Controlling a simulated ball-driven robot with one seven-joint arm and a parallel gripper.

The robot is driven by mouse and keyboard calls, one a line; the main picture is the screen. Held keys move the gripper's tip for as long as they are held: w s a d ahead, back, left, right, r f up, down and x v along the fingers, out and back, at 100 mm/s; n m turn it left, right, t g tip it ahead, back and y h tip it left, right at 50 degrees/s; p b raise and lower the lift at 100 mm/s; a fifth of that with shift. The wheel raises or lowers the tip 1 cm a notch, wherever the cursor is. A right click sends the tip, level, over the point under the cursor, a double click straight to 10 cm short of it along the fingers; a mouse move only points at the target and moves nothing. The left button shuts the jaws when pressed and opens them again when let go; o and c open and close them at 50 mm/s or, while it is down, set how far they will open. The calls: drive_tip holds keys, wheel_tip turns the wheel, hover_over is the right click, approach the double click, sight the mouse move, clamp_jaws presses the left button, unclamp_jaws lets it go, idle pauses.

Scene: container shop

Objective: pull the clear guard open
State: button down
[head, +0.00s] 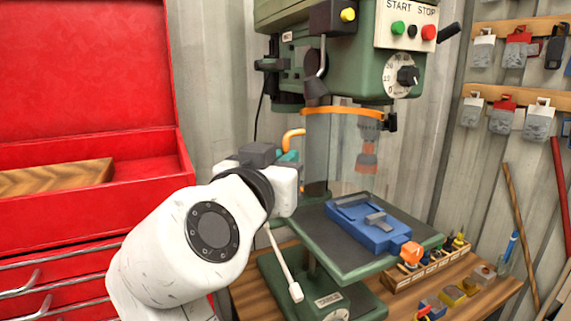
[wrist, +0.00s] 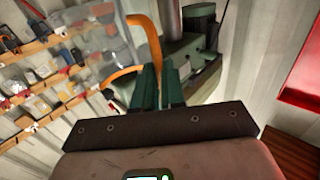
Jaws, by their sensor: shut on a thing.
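The clear guard (head: 345,150) hangs under the drill press head around the chuck, with an orange band (head: 343,111) along its top. An orange curved handle (head: 293,136) sticks out at its left. My gripper (head: 290,156) is at this handle, its teal fingers partly hidden by the wrist. In the wrist view, my gripper (wrist: 160,72) has both fingers close together, shut on the handle; the grip itself is hard to see. The clear guard (wrist: 105,42) fills the upper left there, with an orange strip curving beside the fingers.
The green drill press (head: 335,60) stands on a wooden bench (head: 465,300). A blue vise (head: 372,222) sits on its table below the guard. A red tool chest (head: 80,220) is at the left. A lever (head: 285,268) hangs near my arm.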

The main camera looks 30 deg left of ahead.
drive_tip(key=shift+f, duration=0.1)
drive_tip(key=c, duration=1.2)
unclamp_jaws()
drive_tip(key=s+d+b, duration=0.1)
drive_tip(key=s+b, duration=0.1)
drive_tip(key=s, duration=0.8)
drive_tip(key=shift+s, duration=0.4)
drive_tip(key=shift+w+d+f, duration=0.1)
drive_tip(key=shift+d, duration=0.05)
